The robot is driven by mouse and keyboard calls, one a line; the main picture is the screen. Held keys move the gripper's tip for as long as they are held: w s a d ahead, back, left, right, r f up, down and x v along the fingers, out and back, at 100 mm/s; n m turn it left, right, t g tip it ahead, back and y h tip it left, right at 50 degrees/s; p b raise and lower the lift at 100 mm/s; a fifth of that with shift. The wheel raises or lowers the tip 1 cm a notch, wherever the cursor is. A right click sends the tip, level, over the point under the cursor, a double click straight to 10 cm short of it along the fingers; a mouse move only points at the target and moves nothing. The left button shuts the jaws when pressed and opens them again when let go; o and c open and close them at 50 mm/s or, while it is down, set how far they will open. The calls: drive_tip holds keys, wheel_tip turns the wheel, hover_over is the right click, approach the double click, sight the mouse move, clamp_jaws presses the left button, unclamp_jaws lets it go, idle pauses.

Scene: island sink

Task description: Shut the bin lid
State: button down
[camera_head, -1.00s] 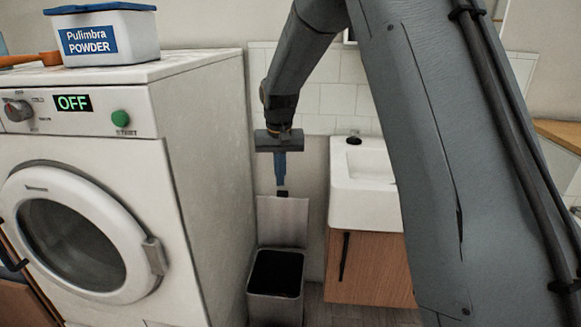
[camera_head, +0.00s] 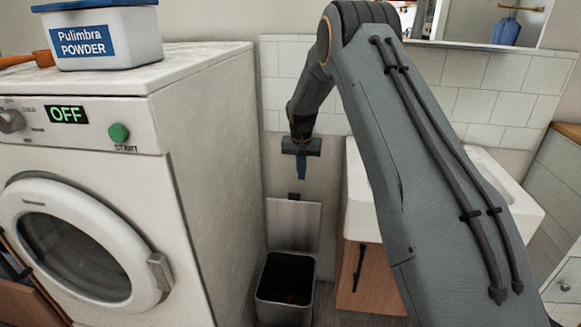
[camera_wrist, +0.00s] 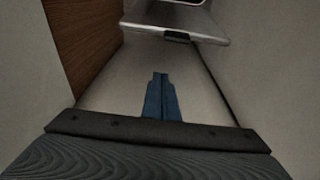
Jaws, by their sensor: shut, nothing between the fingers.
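The bin (camera_head: 284,308) stands on the floor between the washing machine and the sink cabinet. Its grey lid (camera_head: 293,225) is open and stands up at the bin's back, with a dark tab (camera_head: 293,196) at its top edge. In the wrist view the lid (camera_wrist: 150,25) and its tab (camera_wrist: 176,37) show at the top, ahead of my fingers. My gripper (camera_head: 302,177) is shut and empty, with blue fingers pointing down, just above the lid's top edge. The fingers also show in the wrist view (camera_wrist: 160,78), apart from the lid in that picture.
The washing machine (camera_head: 205,180) stands close on the left, with a powder box (camera_head: 105,38) on top. The white sink (camera_head: 357,205) and its wooden cabinet (camera_head: 375,282) are close on the right. The gap around the bin is narrow. A tiled wall (camera_head: 490,75) is behind.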

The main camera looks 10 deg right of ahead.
drive_tip(key=s+f, duration=0.1)
drive_tip(key=s+a+f+p, duration=0.1)
drive_tip(key=s+f, duration=0.1)
drive_tip(key=shift+a+f, duration=0.35)
drive_tip(key=shift+w, duration=0.1)
